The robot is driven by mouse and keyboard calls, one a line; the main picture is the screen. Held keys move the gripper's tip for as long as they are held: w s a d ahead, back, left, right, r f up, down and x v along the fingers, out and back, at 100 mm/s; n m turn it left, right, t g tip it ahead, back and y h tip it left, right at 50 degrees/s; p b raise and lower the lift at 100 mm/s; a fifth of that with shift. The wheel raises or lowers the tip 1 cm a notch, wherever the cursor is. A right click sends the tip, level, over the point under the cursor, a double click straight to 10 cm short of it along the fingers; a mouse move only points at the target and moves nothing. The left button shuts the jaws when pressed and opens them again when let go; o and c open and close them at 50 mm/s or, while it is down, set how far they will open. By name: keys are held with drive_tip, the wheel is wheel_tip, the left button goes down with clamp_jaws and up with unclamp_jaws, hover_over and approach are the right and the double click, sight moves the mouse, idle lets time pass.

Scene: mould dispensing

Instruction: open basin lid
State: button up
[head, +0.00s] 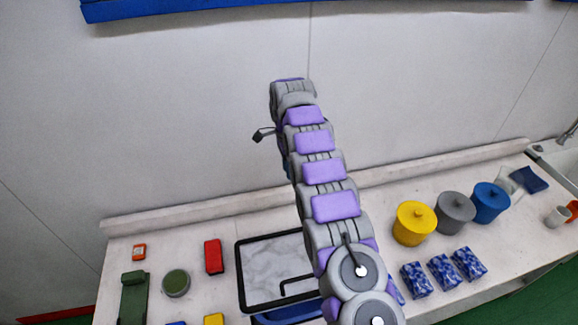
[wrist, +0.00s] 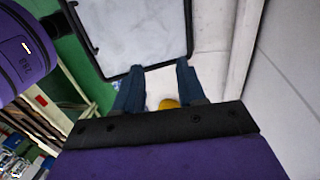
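A pale, marbled panel in a black rim, which looks like the basin lid (head: 272,268), lies on the white counter, partly hidden by my arm. A blue edge (head: 275,319) shows at its near side; I cannot tell whether it is the basin. The panel also fills the upper part of the wrist view (wrist: 140,35). My gripper (wrist: 159,80) is open, its two dark blue fingers apart near the panel's black edge and not seen touching it. In the head view the arm rises above the counter and its fingers are hidden.
Yellow (head: 415,224), grey (head: 455,213) and blue (head: 490,202) lidded pots stand right on the counter (head: 375,205), behind several blue patterned boxes (head: 443,271). A red block (head: 213,256), a round green container (head: 175,283) and a green object (head: 133,298) lie left. A wall rises behind.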

drive_tip(key=shift+a+r, duration=0.25)
drive_tip(key=shift+d, duration=0.25)
drive_tip(key=shift+r, duration=0.1)
drive_tip(key=s+d+r+n+b, duration=0.2)
drive_tip(key=s+d+n+b, duration=0.3)
drive_tip(key=s, duration=0.6)
drive_tip(key=s+d+r+n+b, duration=0.25)
drive_tip(key=s+d+b, duration=0.4)
drive_tip(key=s, duration=0.45)
drive_tip(key=s+d+f+n+b, duration=0.2)
drive_tip(key=s+f, duration=0.4)
drive_tip(key=s, duration=0.8)
drive_tip(key=s+d+f+n+b, duration=0.2)
drive_tip(key=s+f+n+b, duration=0.3)
drive_tip(key=s, duration=0.9)
wheel_tip(320, 180, down, 3)
drive_tip(key=shift+s+d+r+y+b, duration=0.2)
drive_tip(key=shift+y+b, duration=0.1)
drive_tip(key=shift+b, duration=0.75)
